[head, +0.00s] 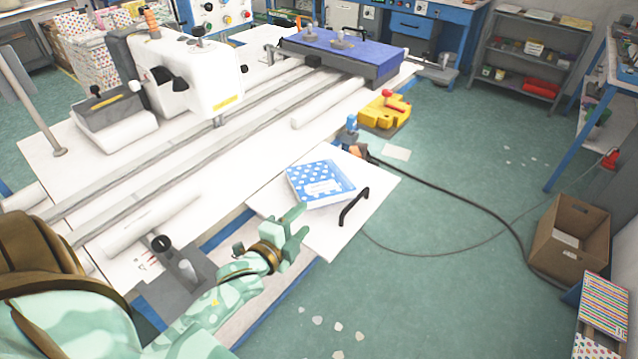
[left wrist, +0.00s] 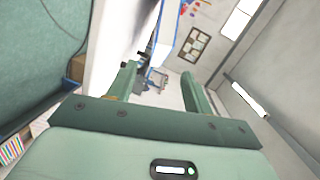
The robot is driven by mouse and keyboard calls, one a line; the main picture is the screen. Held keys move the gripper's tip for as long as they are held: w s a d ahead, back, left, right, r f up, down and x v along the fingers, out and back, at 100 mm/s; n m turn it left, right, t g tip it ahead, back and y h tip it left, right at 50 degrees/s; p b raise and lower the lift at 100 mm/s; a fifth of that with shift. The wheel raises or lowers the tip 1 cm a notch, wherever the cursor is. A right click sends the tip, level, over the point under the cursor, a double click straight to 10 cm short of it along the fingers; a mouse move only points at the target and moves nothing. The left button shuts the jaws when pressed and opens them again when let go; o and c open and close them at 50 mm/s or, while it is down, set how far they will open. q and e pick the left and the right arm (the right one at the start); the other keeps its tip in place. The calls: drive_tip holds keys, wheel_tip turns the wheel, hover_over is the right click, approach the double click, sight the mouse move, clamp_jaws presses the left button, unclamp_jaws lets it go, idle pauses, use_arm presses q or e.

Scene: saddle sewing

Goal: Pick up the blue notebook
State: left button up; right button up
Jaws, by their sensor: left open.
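The blue notebook (head: 320,184) has white dots and a pale label. It lies flat on a white side board (head: 262,198) that juts from the long machine table. My left gripper (head: 297,226) is open and empty in the head view, just in front of the notebook's near edge and apart from it. In the left wrist view my left gripper (left wrist: 160,84) shows two spread fingers with nothing between them. The notebook cannot be made out in the left wrist view. My right gripper is in neither view.
A black handle (head: 353,205) stands up on the board right of the notebook. A yellow tool (head: 384,110) and a blue bottle (head: 351,129) stand behind it. A white sewing machine (head: 185,70) is at the upper left. A black cable crosses the green floor, near a cardboard box (head: 570,240).

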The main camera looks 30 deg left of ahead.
sight(321, 197)
use_arm(q)
drive_tip(key=w, duration=0.3)
drive_tip(key=w+f+b, duration=0.1)
drive_tip(key=w, duration=0.1)
drive_tip(key=shift+w+a, duration=0.15)
drive_tip(key=shift+w, duration=0.05)
drive_tip(key=w, duration=0.1)
drive_tip(key=w+b, duration=0.1)
drive_tip(key=w, duration=0.1)
drive_tip(key=w+a+f, duration=0.1)
drive_tip(key=w, duration=0.1)
drive_tip(key=shift+r, duration=0.1)
clamp_jaws()
